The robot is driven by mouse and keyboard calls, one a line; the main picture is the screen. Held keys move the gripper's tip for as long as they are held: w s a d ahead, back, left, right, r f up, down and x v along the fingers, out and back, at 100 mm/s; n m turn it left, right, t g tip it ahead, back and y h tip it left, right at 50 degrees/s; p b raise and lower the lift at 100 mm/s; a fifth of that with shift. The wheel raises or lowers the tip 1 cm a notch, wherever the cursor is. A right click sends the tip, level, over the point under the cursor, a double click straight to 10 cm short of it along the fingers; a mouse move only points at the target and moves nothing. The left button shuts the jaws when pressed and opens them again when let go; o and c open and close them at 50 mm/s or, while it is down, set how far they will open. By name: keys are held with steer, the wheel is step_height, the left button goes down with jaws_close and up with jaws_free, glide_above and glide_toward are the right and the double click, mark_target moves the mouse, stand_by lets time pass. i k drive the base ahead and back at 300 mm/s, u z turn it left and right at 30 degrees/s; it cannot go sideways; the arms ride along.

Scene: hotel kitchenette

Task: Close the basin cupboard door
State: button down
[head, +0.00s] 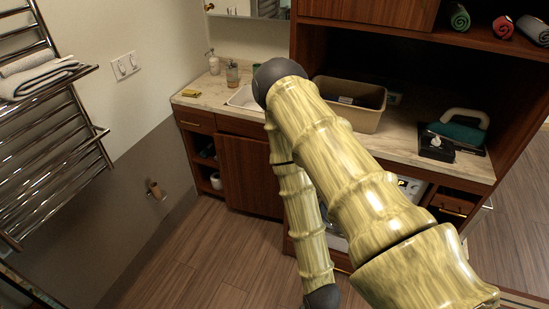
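The basin cupboard door (248,172) is a dark reddish-brown wooden panel under the counter, below the white basin (243,97). Its left part shows, and my arm hides its right part. I cannot tell from this view whether it stands slightly ajar or flush. My arm reaches up in front of the counter, bends at a dark elbow near the basin, and folds back down to a dark joint at the bottom edge. My gripper is out of the picture.
Open shelves (208,162) are left of the door. A beige bin (350,103) and a teal iron (458,132) stand on the marble counter (403,143). A chrome towel rack (50,125) is on the left wall. Wooden floor (195,250) in front of the cupboard is clear.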

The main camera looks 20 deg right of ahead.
mark_target(249, 184)
steer(key=u, duration=0.25)
steer(key=k, duration=0.25)
steer(key=z, duration=0.95)
steer(key=i, duration=0.75)
steer(key=u, duration=0.8)
steer(key=i, duration=1.2)
steer(key=u, duration=0.15)
